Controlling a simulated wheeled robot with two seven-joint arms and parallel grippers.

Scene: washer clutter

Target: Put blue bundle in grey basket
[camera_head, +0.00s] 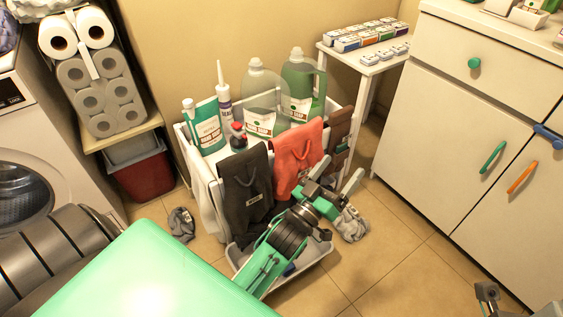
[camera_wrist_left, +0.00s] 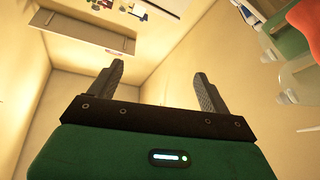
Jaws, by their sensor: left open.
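My left gripper (camera_head: 340,173) is open and empty, in front of the orange cloth on the white rack. The left wrist view shows its two fingers (camera_wrist_left: 158,82) apart with nothing between them. A light grey basket (camera_head: 312,262) sits on the floor below, partly hidden by my left arm. A small dark blue patch (camera_head: 290,268) shows in it beside the arm; I cannot tell what it is. A pale bluish bundle (camera_head: 7,36) is cut off at the upper left, on the washer. At the lower right edge, part of what looks like my right gripper (camera_head: 487,292) shows.
The white rack (camera_head: 203,168) holds bottles and hanging cloths. Grey crumpled cloths lie on the floor at its left (camera_head: 181,223) and right (camera_head: 351,224). A grey container (camera_head: 133,149) sits above a red bin (camera_head: 146,177).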

